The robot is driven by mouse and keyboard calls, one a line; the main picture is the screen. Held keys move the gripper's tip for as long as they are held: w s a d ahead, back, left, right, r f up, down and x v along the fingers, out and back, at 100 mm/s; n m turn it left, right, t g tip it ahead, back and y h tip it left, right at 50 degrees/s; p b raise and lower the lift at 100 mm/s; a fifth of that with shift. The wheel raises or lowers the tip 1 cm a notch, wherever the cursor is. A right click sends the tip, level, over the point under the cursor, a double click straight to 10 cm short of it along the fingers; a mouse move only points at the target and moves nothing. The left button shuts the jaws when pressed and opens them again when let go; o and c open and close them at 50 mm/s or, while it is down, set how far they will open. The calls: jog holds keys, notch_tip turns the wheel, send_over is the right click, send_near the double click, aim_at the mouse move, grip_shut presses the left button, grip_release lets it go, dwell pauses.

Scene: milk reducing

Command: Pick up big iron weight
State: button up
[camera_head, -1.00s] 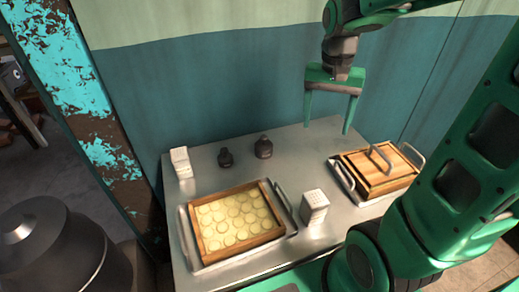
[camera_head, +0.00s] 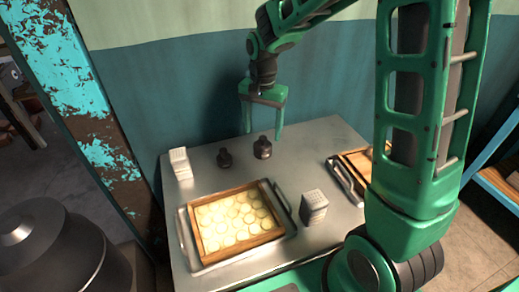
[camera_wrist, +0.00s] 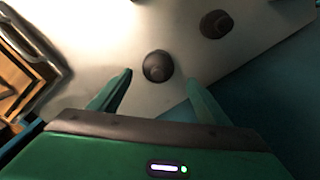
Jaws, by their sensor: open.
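The big iron weight (camera_head: 262,147) is a dark, knobbed piece standing upright on the metal table, near the wall. In the wrist view it (camera_wrist: 157,66) shows between and just beyond my fingertips. A second, slightly smaller dark weight (camera_head: 224,158) stands to its left; it also shows at the upper right of the wrist view (camera_wrist: 215,23). My gripper (camera_head: 263,134) is open and empty, pointing down above the big weight, with its two green fingers (camera_wrist: 159,77) apart. I cannot tell the exact height gap.
The metal table (camera_head: 330,140) also holds a wooden tray of round pale pieces (camera_head: 203,253), a grater-like box (camera_head: 314,206), a white box (camera_head: 181,164) and a wooden box (camera_head: 353,163) partly hidden by my arm. The teal wall (camera_head: 180,110) is close behind the weights.

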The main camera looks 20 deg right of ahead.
aim_at(263, 137)
jog(key=shift+s+f, duration=0.15)
jog(key=shift+f, duration=1.2)
jog(key=shift+s+f, duration=0.1)
jog(key=shift+f, duration=1.25)
grip_shut()
